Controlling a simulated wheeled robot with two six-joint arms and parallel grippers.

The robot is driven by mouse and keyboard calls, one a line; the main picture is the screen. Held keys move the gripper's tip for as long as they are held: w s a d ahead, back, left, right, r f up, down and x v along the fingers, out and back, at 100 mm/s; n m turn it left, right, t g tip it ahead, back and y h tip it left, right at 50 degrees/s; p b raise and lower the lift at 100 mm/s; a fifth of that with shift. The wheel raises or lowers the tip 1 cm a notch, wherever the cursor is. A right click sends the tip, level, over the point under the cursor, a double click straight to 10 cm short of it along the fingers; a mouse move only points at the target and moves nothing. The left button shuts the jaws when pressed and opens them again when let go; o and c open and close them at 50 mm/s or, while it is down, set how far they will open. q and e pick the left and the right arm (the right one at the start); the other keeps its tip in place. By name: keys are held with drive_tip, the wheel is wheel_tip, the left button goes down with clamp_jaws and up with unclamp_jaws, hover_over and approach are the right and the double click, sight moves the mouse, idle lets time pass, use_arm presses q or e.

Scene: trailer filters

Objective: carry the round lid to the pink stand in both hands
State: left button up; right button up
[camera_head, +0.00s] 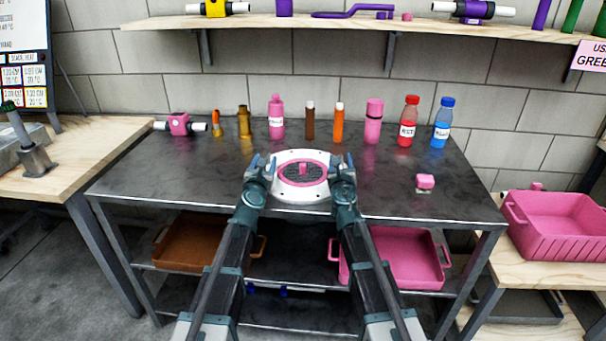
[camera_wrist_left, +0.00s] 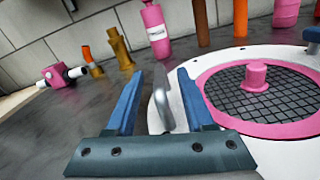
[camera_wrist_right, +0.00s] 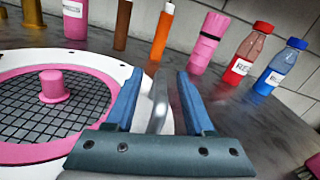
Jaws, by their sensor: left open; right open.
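The round lid (camera_head: 288,191) is white with a pink ring, dark mesh and a pink knob, and lies on the dark table near its front edge. My left gripper (camera_head: 260,163) is open at the lid's left side. In the left wrist view a grey handle (camera_wrist_left: 162,106) of the lid stands between the fingers. My right gripper (camera_head: 342,165) is open at the right side, with the other grey handle (camera_wrist_right: 158,104) between its fingers. I cannot tell which pink thing is the stand; a pink holder with a white-ended rod (camera_head: 179,124) stands at the table's back left.
Several bottles and cylinders stand along the table's back, including a red bottle (camera_head: 408,122) and a blue bottle (camera_head: 442,123). A small pink block (camera_head: 425,181) lies at right. A pink crate (camera_head: 560,222) is on the right bench. The table between the lid and the pink holder is clear.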

use_arm(q)
drive_tip(key=shift+w, duration=0.3)
use_arm(e)
drive_tip(key=shift+w, duration=0.35)
use_arm(q)
clamp_jaws()
use_arm(e)
clamp_jaws()
idle(0.8)
